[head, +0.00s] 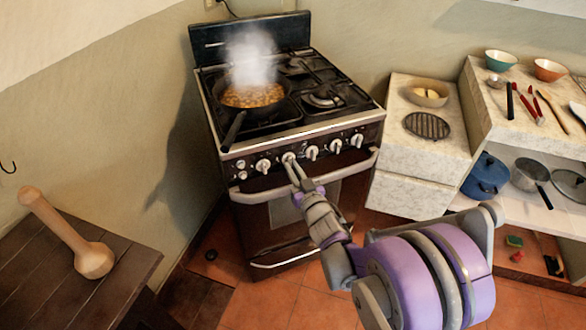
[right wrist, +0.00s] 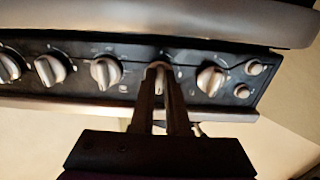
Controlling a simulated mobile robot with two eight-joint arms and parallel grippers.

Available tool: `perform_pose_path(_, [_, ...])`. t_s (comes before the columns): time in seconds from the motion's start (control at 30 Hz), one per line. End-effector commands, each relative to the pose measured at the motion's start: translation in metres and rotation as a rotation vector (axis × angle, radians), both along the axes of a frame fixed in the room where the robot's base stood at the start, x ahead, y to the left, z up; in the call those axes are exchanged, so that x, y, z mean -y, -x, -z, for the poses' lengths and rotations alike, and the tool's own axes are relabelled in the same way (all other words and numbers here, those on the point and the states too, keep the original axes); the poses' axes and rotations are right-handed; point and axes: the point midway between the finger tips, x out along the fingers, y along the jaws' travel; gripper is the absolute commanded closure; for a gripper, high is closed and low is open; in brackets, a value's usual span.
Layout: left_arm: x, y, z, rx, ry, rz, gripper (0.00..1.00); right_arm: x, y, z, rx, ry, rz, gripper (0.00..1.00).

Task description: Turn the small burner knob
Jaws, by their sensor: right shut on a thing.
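The stove's front panel (head: 325,149) carries a row of white knobs. My right gripper (head: 292,164) reaches up to it and is shut on the second knob from the left (head: 288,157) in the head view. In the right wrist view, the two fingers (right wrist: 161,80) stand on either side of this knob's grip, and they hide part of it. Its neighbours, the leftmost knob (head: 263,165) and the third knob (head: 312,153), are free. Which burner the held knob serves is not readable. My left gripper is not in view.
A steaming pan of food (head: 252,95) sits on the stove's left side, its handle pointing forward above the panel. An oven handle bar (head: 350,166) runs just below the knobs. A wooden table (head: 60,265) with a pestle-like tool (head: 70,235) is at left. Counters (head: 428,160) stand at right.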

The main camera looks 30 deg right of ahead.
Motion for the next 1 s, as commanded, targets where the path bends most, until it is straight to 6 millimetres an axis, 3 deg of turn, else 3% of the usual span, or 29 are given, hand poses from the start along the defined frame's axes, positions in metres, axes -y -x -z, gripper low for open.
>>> perform_pose_path(0.07, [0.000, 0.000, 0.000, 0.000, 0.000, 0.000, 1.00, 0.000, 0.000, 0.000, 0.000, -0.001, 0.000, 1.00])
perform_pose_path(0.1, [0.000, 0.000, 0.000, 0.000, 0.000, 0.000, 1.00, 0.000, 0.000, 0.000, 0.000, 0.000, 0.000, 0.83])
perform_pose_path(0.27, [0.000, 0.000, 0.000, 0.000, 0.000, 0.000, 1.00, 0.000, 0.000, 0.000, 0.000, 0.000, 0.000, 0.56])
perform_pose_path(0.67, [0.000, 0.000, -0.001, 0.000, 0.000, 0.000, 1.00, -0.001, 0.008, 0.000, 0.000, 0.001, 0.000, 0.56])
perform_pose_path(1.0, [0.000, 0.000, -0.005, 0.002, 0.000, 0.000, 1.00, -0.011, 0.073, 0.000, 0.000, 0.001, 0.001, 0.56])
